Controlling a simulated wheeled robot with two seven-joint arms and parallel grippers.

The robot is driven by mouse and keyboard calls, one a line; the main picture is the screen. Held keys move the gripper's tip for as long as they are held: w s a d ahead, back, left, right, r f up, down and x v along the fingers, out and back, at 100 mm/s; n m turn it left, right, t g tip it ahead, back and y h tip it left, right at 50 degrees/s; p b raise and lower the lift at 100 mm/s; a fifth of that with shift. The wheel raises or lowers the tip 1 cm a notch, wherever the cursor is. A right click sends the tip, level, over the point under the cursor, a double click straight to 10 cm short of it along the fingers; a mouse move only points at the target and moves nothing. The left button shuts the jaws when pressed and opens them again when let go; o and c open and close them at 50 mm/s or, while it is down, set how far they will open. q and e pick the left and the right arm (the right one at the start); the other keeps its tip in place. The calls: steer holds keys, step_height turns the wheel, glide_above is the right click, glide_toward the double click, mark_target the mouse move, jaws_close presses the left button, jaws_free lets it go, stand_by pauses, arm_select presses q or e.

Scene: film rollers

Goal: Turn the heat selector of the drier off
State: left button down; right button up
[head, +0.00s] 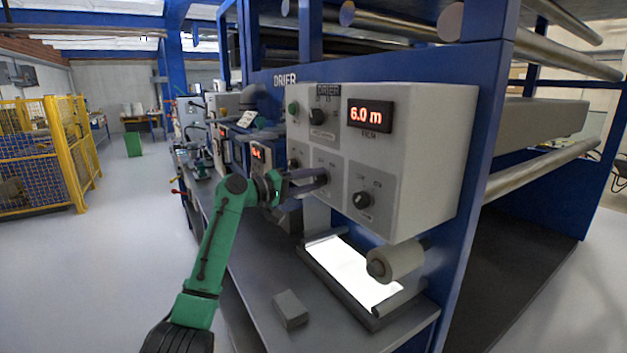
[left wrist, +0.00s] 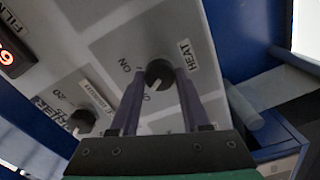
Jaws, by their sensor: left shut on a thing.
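The drier's heat selector is a round black knob (left wrist: 159,72) with a white pointer, beside a HEAT label in the left wrist view. Its pointer is turned down and slightly left in that view, towards a partly covered label starting with O; the ON label lies up and to the left. My left gripper (head: 321,179) reaches the drier's grey panel (head: 432,130) and is shut on this knob, one finger on each side, as the left wrist view (left wrist: 160,76) shows. In the head view the fingers cover the knob. My right gripper is not in view.
Other knobs sit close by: one at lower right (head: 362,200) and one above (head: 317,116). A red display (head: 369,115) reads 6.0 m. Below are a lit white plate (head: 350,270), a roller (head: 395,261) and a grey block (head: 290,309) on the bench.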

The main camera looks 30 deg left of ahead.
arm_select(q)
steer(key=shift+c, duration=1.9)
jaws_free()
steer(key=shift+s+a+f+b, duration=0.15)
steer(key=shift+s+a+b, duration=0.2)
steer(key=shift+s, duration=0.1)
steer(key=b+v, duration=0.4)
steer(key=v, duration=0.9)
steer(key=shift+s, duration=0.25)
